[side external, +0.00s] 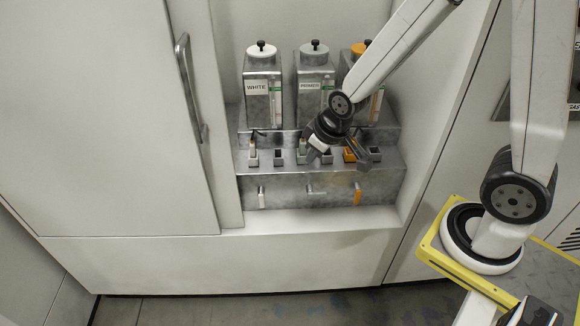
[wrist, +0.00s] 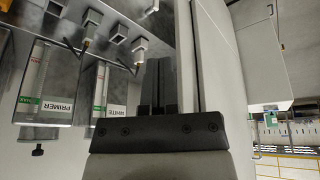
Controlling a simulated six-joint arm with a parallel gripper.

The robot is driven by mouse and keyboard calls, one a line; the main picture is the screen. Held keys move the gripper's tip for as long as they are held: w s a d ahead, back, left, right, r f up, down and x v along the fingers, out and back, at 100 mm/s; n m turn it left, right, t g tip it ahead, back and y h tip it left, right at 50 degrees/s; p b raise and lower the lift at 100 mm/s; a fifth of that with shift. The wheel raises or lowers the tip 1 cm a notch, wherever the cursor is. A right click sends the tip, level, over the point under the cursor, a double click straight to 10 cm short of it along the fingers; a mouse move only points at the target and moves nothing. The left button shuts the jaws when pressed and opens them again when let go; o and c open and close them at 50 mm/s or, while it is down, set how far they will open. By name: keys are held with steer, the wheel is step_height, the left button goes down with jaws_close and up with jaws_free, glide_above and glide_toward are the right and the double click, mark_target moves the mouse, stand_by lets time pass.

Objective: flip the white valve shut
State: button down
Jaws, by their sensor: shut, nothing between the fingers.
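The white valve (side external: 261,196) is a small white lever on the front of the metal dispenser, under the canister labelled WHITE (side external: 257,88). It points downward. In the wrist view, a pale lever at the top edge (wrist: 151,7) may be this valve, partly cut off.
A grey valve handle (side external: 316,190) lies sideways at the middle, and an orange valve (side external: 357,195) points down at the right. The PRIMER canister (side external: 314,90) stands in the middle. A cabinet door handle (side external: 190,88) sticks out at the left. Space before the dispenser's left half looks clear.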

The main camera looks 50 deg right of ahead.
steer(key=w+a+f+n+t, duration=0.1)
steer(key=w+f+n+t, duration=0.1)
steer(key=w+f, duration=0.3)
steer(key=w+a+f+n+t, duration=0.1)
steer(key=w+f+n+t, duration=0.15)
steer(key=w, duration=0.45)
steer(key=n+t+h, duration=0.2)
steer(key=n+t, duration=0.7)
steer(key=n, duration=0.1)
glide_toward(262, 197)
step_height(262, 197, down, 3)
steer(key=w+a, duration=0.1)
steer(key=a, duration=0.1)
steer(key=shift+s+a+f, duration=0.1)
steer(key=shift+s+f, duration=0.25)
steer(key=shift+s, duration=0.15)
steer(key=shift+w, duration=0.15)
steer(key=shift+w+d, duration=0.2)
steer(key=shift+w, duration=1.4)
steer(key=shift+w+d, duration=0.2)
steer(key=shift+w, duration=1.4)
steer(key=shift+w+d, duration=0.2)
steer(key=shift+w, duration=1.4)
